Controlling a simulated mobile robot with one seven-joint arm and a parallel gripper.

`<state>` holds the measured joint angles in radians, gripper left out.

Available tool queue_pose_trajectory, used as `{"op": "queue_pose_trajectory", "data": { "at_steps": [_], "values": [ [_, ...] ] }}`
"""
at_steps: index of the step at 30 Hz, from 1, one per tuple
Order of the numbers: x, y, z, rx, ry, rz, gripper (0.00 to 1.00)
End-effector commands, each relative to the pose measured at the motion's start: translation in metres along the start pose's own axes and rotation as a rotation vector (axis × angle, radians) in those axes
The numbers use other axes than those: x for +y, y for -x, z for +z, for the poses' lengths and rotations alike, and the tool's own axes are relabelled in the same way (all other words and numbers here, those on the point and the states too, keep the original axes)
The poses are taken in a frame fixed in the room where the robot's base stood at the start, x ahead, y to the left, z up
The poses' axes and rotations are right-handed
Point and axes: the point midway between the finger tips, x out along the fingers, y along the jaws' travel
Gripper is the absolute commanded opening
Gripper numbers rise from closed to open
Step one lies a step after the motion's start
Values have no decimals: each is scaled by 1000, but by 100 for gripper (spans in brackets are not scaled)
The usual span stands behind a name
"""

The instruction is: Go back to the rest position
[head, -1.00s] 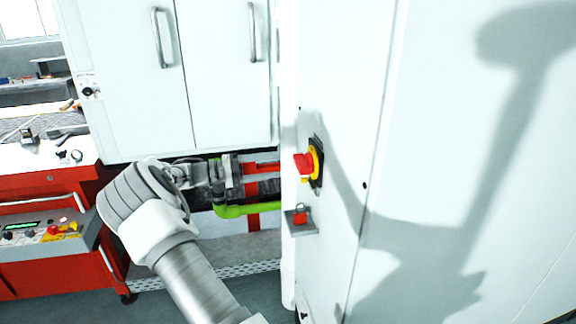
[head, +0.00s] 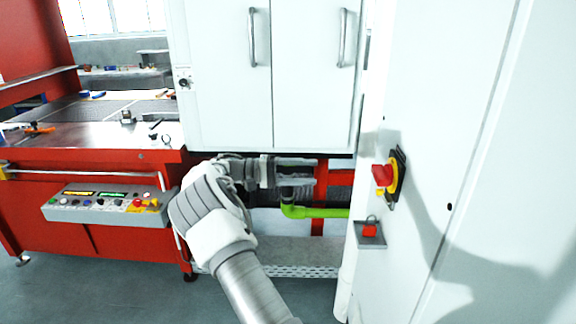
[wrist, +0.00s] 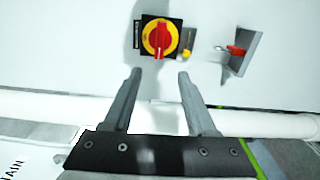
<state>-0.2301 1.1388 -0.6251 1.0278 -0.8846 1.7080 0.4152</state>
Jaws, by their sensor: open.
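My gripper (head: 314,172) is at the end of my grey and white arm in the head view, below the white cabinet doors and left of the red and yellow rotary switch (head: 384,175). In the wrist view my gripper (wrist: 158,75) is open, its two fingers apart with nothing between them. The switch (wrist: 159,38) shows beyond the fingertips on the white panel, with a visible gap in the head view. Its red handle stands upright in the wrist view.
A small grey bracket with a red padlock (head: 369,231) sits below the switch. A red bench with a control box (head: 105,203) stands at left; grey floor is clear in front.

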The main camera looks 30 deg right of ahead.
Motion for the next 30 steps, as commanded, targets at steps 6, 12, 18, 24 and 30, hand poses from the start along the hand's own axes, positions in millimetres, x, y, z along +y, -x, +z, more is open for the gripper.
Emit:
{"op": "queue_pose_trajectory", "data": {
  "at_steps": [6,12,18,24,30],
  "values": [
    [1,-1,1,-1,1,-7,57],
    [12,-17,13,-17,31,-137,57],
    [22,-35,40,-15,81,-375,57],
    [28,-39,73,20,118,-608,57],
    [36,-33,111,83,139,-827,57]
  ]
}}
